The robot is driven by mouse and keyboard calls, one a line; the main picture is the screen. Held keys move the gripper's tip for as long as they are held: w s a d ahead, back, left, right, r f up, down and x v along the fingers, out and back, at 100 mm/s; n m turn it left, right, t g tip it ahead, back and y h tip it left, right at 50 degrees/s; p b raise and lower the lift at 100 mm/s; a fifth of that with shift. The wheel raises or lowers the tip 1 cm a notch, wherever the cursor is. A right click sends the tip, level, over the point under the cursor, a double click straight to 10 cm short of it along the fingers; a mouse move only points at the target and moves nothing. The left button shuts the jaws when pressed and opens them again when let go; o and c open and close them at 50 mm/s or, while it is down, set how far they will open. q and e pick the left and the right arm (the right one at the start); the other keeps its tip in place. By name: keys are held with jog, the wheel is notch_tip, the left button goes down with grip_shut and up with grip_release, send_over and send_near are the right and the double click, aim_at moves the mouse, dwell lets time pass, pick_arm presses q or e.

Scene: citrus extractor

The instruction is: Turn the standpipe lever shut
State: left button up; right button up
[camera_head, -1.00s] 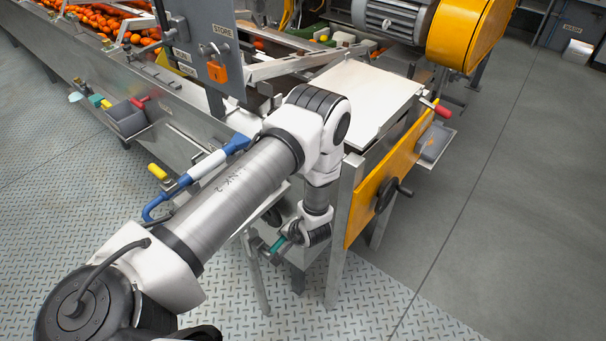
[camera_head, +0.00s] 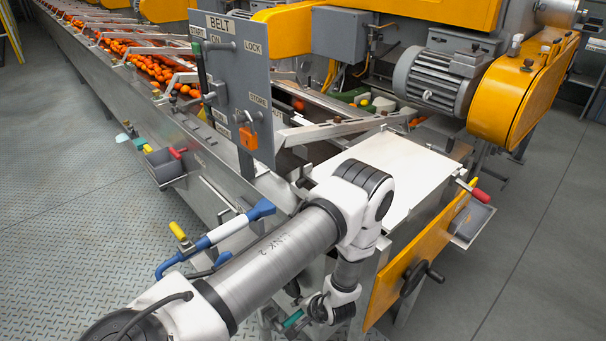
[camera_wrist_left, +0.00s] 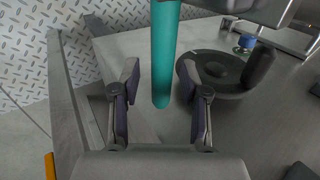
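A teal lever handle (camera_wrist_left: 165,55) hangs down into the left wrist view from a grey metal fitting (camera_wrist_left: 250,8) at the top. My left gripper (camera_wrist_left: 160,70) is open, with one finger on each side of the teal handle and a visible gap on both sides. In the head view the teal handle (camera_head: 292,318) shows low, beside my left wrist, under the machine's end; my fingers are hard to make out there. A yellow-handled valve (camera_head: 178,231) sits by a blue hose at the trough's side. My right gripper is not in view.
A dark handwheel (camera_wrist_left: 215,75) lies close to the right finger. In the head view, another black handwheel (camera_head: 416,278) is on the yellow panel (camera_head: 385,290). The grey switch board (camera_head: 238,85) stands behind my arm. Open floor (camera_head: 520,270) is at the right.

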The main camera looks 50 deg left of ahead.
pick_arm(q)
jog(key=v, duration=1.2)
jog(key=shift+s, duration=0.1)
jog(key=s+a+f+m+g+h, duration=0.15)
jog(key=s+f, duration=0.25)
jog(key=s, duration=0.6)
jog(key=s+d+n+t+h, duration=0.1)
jog(key=s+d+n+h, duration=0.1)
jog(key=s+d+h, duration=0.3)
jog(key=d, duration=0.3)
jog(key=shift+s+r, duration=0.15)
jog(key=shift+r, duration=0.1)
jog(key=shift+d+n, duration=0.1)
jog(key=shift+n, duration=0.15)
